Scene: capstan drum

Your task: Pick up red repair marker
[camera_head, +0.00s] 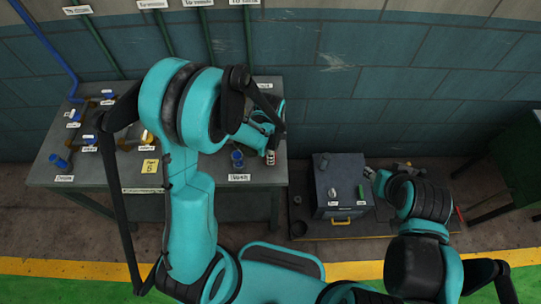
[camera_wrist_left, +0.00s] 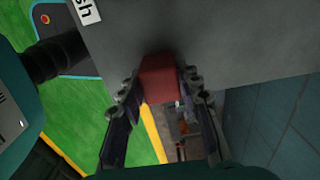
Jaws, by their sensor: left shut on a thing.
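The red repair marker (camera_wrist_left: 160,78) shows in the left wrist view as a short red block between the fingertips of my left gripper (camera_wrist_left: 161,92). The fingers are shut on its two sides, and it is right by the grey table edge. In the head view my left gripper (camera_head: 270,150) is at the right end of the grey table (camera_head: 207,176), where the marker is too small to make out clearly. My right gripper (camera_head: 373,176) is beside the grey box at the right. Its fingers are too small to read.
A blue round part (camera_head: 237,160) stands near my left gripper. A grey box (camera_head: 340,177) with small items on top stands right of the table. The tiled wall (camera_head: 380,80) is behind.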

